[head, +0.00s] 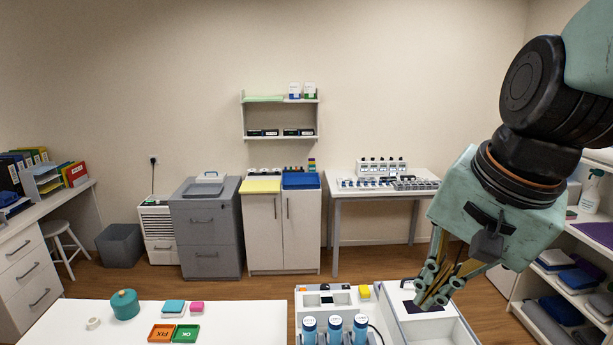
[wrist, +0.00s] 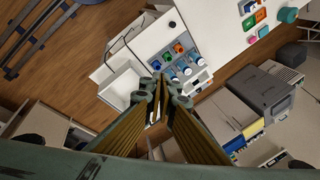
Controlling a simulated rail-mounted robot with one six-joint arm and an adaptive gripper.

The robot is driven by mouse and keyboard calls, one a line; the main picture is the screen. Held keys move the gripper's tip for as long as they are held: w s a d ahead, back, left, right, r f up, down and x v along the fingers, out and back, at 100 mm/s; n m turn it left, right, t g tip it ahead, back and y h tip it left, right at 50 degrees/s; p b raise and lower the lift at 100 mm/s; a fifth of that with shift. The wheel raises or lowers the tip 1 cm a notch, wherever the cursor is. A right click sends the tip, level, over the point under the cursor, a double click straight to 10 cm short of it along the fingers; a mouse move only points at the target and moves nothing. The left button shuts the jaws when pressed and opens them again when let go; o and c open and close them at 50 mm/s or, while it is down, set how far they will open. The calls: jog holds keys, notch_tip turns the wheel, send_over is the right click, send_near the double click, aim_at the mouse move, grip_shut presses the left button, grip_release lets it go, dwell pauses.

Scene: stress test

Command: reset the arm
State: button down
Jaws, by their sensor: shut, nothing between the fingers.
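My gripper (head: 432,292) is at the right of the head view, pointing down and to the left. Its fingertips are together with nothing between them. It is over the white unit (head: 446,328) with a dark purple patch on its top; I cannot tell how far above. In the wrist view the gripper (wrist: 160,84) reaches up from the bottom edge with its fingers meeting at the tips. My arm comes in from the upper right of the head view.
Left of my gripper stands a white rack (head: 326,299) with several blue-capped bottles (head: 334,326). A shelf unit (head: 584,238) is close on the right.

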jog(key=s+d+f+n+h+b, duration=0.1)
jog(key=s+f+n+b, duration=0.2)
jog(key=s, duration=1.2)
jog(key=n+b, duration=0.2)
jog(key=n, duration=0.3)
jog(key=shift+d+f, duration=0.15)
jog(key=shift+d, duration=0.25)
jog(key=shift+w, duration=0.1)
